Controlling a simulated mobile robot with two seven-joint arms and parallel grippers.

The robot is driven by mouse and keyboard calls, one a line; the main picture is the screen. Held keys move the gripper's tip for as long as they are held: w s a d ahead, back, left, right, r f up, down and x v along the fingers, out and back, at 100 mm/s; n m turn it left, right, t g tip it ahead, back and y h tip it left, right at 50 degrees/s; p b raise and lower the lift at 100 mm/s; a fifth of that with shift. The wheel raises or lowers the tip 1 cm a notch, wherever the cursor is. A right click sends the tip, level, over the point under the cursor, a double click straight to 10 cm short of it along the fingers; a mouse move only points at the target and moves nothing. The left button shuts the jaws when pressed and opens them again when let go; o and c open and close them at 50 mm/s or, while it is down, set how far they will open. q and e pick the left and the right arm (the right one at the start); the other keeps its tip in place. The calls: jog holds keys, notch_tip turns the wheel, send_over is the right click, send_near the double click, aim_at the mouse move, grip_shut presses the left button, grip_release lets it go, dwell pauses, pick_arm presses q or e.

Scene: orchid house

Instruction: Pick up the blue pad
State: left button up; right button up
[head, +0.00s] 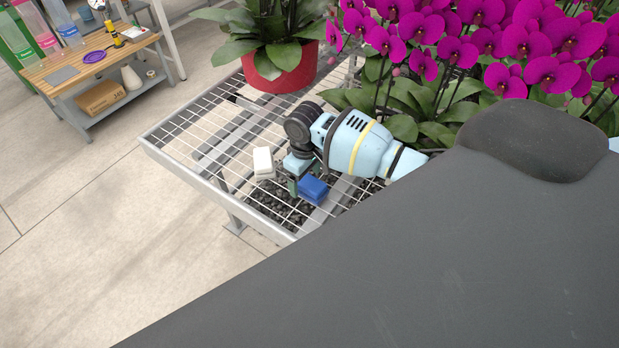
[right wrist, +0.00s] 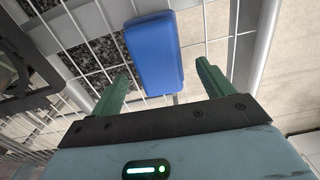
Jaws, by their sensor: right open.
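The blue pad (head: 313,189) lies on the wire-mesh bench (head: 190,172), near its front edge. My right gripper (head: 301,183) is close beside it. In the right wrist view, the blue pad (right wrist: 153,55) lies ahead of the open green fingers (right wrist: 163,75), and its near end shows in the gap between them, closer to the left one. The jaws are empty. I cannot tell whether a finger touches the pad. My left gripper is out of view.
A white block (head: 263,163) lies on the mesh left of my right gripper. A red pot (head: 283,70) and magenta orchids (head: 480,50) stand behind. A wooden bench (head: 95,60) with bottles is at the far left. The left part of the mesh is clear.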

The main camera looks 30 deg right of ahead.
aim_at(306, 179)
jog(key=shift+f, duration=0.75)
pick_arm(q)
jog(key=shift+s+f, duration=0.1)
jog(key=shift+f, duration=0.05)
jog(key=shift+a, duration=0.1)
pick_arm(e)
jog(key=shift+r, duration=0.1)
jog(key=c, duration=1.1)
